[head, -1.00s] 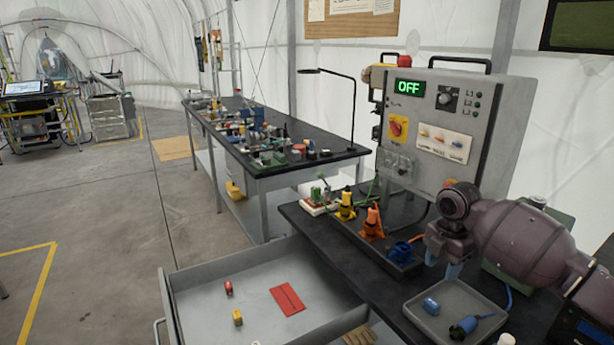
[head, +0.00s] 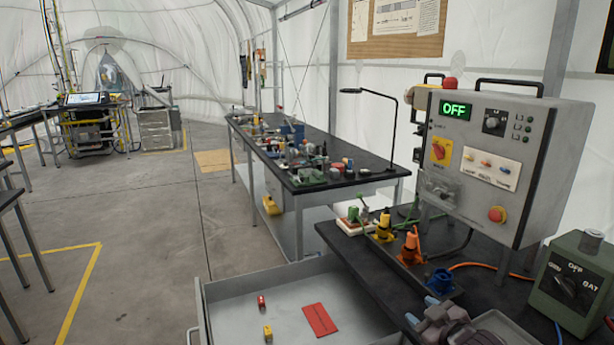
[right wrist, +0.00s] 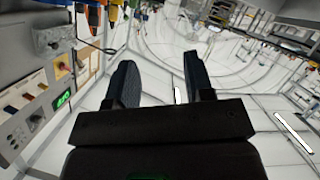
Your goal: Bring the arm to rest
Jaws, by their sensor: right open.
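My right gripper (head: 422,310) is low in the head view, at the front of the dark bench (head: 350,242), its pale blue fingertips pointing up and left. In the right wrist view its two dark fingers (right wrist: 160,78) are apart with nothing between them. Part of my right arm shows behind it at the bottom edge. My left gripper is not in view.
The grey control panel (head: 545,150) reads OFF. Blue (head: 440,284), orange (head: 411,247) and yellow (head: 383,228) connectors stand on the bench, near a green box (head: 572,285). An open drawer (head: 370,315) holds a red sheet (head: 319,320) and small red and yellow pieces.

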